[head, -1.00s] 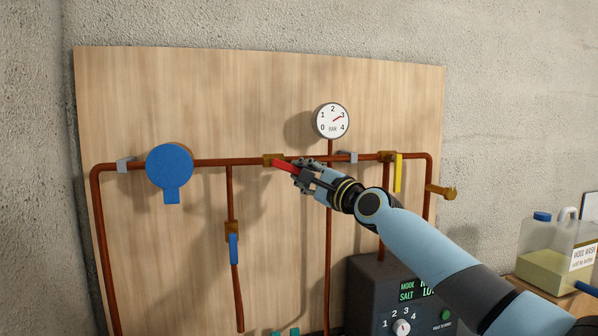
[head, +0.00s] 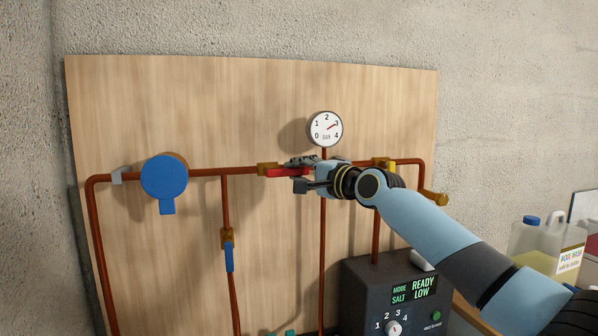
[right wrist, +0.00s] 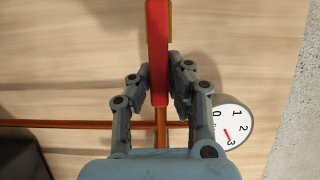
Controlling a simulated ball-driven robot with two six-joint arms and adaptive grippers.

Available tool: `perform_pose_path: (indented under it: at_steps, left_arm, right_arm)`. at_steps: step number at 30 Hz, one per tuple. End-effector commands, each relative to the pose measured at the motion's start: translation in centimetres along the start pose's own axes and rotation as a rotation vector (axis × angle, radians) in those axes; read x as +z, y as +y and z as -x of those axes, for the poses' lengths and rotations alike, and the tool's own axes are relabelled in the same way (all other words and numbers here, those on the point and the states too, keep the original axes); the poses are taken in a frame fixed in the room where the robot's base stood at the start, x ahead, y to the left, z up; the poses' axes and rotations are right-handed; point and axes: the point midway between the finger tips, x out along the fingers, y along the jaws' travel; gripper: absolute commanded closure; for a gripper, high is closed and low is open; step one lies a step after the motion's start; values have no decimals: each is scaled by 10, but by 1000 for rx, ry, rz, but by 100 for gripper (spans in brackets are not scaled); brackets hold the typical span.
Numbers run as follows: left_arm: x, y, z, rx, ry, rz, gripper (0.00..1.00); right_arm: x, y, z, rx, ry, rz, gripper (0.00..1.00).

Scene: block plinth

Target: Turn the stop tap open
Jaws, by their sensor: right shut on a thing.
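The stop tap has a brass body (head: 267,169) on the horizontal copper pipe, left of the gauge. Its red lever (head: 288,172) points right and lies nearly along the pipe. My right gripper (head: 300,173) is at the lever's free end, shut on it. In the right wrist view the red lever (right wrist: 158,50) comes down between the two fingers (right wrist: 159,92), in line with the pipe behind it. The fingers hide part of the lever in the head view. My left gripper is not in view.
A white gauge (head: 326,129) stands just above my right wrist, its needle near 3. A dark control box (head: 365,290) stands below my arm.

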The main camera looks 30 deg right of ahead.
Motion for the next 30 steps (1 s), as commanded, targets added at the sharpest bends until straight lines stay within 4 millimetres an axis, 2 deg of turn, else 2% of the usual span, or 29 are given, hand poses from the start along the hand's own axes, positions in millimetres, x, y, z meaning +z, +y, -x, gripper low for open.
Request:
perform_pose_path:
  at_steps: [1, 7, 8, 14, 23, 26, 30]
  left_arm:
    - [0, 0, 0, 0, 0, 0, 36]
    - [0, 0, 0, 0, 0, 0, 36]
    - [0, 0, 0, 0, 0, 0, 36]
    - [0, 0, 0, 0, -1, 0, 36]
    - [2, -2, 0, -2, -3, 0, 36]
    - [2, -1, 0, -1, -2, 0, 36]
    - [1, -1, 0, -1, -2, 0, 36]
  right_arm:
    - [0, 8, 1, 16, -1, 3, 100]
    - [0, 8, 1, 16, -1, 2, 100]
    - [0, 8, 1, 16, -1, 2, 84]
    - [0, 5, 0, 10, -1, 0, 60]
    - [0, 2, 3, 5, 0, 1, 60]
    - [0, 2, 12, 5, 0, 2, 60]
    - [-1, 4, 41, 8, -1, 7, 60]
